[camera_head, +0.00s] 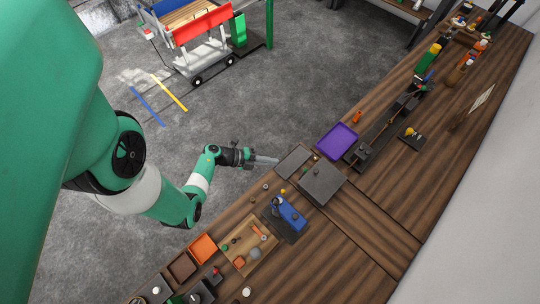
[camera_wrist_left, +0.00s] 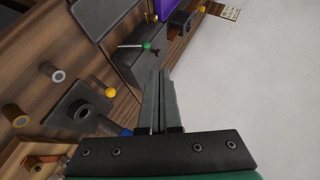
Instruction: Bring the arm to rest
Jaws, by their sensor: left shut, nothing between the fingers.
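My left arm comes in from the left in the head view. My left gripper (camera_head: 266,160) is out over the near edge of the wooden bench, beside a flat dark plate (camera_head: 294,161). In the left wrist view its two fingers (camera_wrist_left: 161,78) lie close together, shut, with nothing between them. My right gripper does not show in either view.
The wooden bench (camera_head: 400,190) runs diagonally and carries a purple tray (camera_head: 337,141), a grey box (camera_head: 322,183), a blue part (camera_head: 291,215), and an orange tray (camera_head: 203,248). A red-and-white cart (camera_head: 203,38) stands on the grey floor, which is otherwise mostly clear.

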